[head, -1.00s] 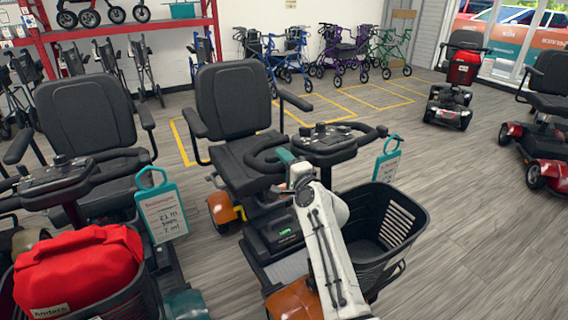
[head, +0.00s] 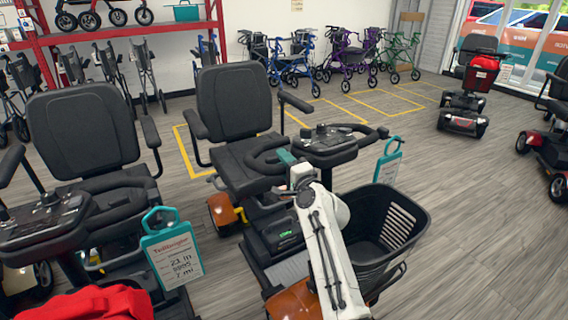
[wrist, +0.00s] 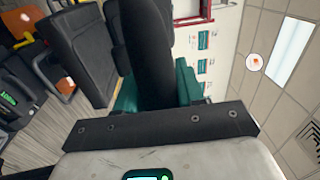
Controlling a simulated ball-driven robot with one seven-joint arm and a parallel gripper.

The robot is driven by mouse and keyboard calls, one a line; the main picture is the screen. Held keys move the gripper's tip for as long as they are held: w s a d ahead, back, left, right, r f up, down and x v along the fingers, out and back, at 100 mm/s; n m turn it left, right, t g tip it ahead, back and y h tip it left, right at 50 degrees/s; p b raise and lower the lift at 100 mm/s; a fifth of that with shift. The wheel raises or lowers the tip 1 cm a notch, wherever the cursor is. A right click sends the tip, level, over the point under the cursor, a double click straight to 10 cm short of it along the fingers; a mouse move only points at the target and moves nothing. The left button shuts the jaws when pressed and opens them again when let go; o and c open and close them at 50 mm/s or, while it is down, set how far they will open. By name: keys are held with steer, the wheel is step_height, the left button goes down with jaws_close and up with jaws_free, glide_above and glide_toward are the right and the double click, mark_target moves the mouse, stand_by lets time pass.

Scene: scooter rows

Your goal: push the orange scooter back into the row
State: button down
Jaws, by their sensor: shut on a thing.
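The orange scooter (head: 293,299) stands in front of me, its black seat (head: 235,105) toward the back and its black basket (head: 392,228) toward me on the right. A teal tag hangs at its right handlebar. My gripper (head: 287,160) is at the left part of its handlebar. In the wrist view the teal fingers of my gripper (wrist: 156,88) are on both sides of a black handlebar grip (wrist: 150,50) and shut on it. The fingertips are partly hidden behind the grip.
A neighbouring scooter (head: 80,130) with a red bag (head: 100,303) stands close on the left. Yellow floor bays (head: 375,105) and rollators (head: 345,50) lie behind. Red scooters (head: 464,110) stand at the right. The floor at front right is clear.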

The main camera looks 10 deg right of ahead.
steer(key=shift+f, duration=0.15)
steer(key=c, duration=0.8)
jaws_free()
steer(key=shift+s, duration=0.1)
steer(key=p+v, duration=0.2)
steer(key=v, duration=0.8)
steer(key=shift+s+d, duration=0.1)
steer(key=shift+s, duration=0.2)
